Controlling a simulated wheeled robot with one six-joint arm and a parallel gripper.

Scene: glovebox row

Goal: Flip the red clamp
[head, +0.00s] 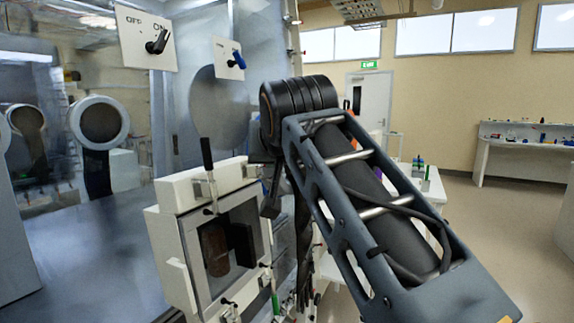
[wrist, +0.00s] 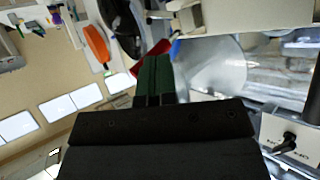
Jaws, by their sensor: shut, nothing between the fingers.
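A red part, which looks like the red clamp (wrist: 174,48), shows in the wrist view just beyond my fingertips. It is partly hidden behind the fingers, so I cannot tell its full shape or whether they touch it. My gripper (wrist: 155,62) has its dark green fingers together with nothing between them. In the head view I cannot make out the red clamp; my arm covers the area right of the white box door. My fingers are not clear there either.
A white box with a windowed door (head: 176,242) stands left of my arm, with a black handle (head: 207,165) sticking up. Switch panels (head: 145,38) hang above it. A glove port (head: 100,122) is at left. Open floor lies at right.

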